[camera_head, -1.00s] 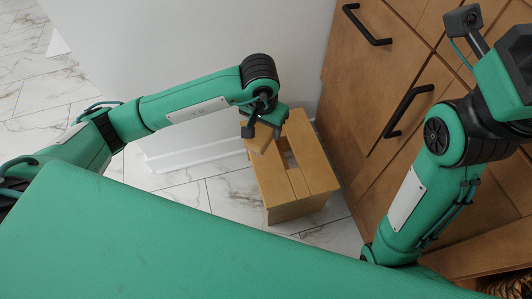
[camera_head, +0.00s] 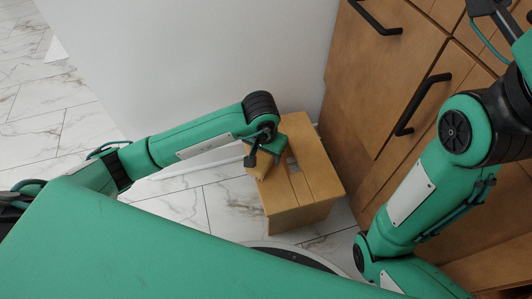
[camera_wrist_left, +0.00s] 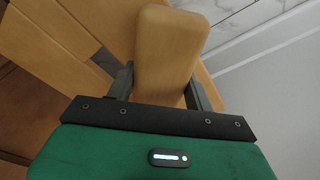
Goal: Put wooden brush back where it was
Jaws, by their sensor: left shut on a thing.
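The wooden brush (camera_wrist_left: 165,50) is a smooth, light-brown rounded block between the fingers of my left gripper (camera_wrist_left: 160,85) in the left wrist view. My left gripper is shut on it. In the head view the left gripper (camera_head: 262,161) holds the brush (camera_head: 259,171) at the left side of the wooden stool's top (camera_head: 311,160). I cannot tell whether the brush touches the stool. The brush's underside is hidden. Only a dark part of my right gripper (camera_head: 482,6) shows at the top right edge; its jaws are cut off.
The slatted stool stands on a marble-tiled floor (camera_head: 170,207) by a white wall (camera_head: 190,60). A wooden cabinet (camera_head: 375,85) with black handles stands close on the right, near my right arm. Open floor lies to the left.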

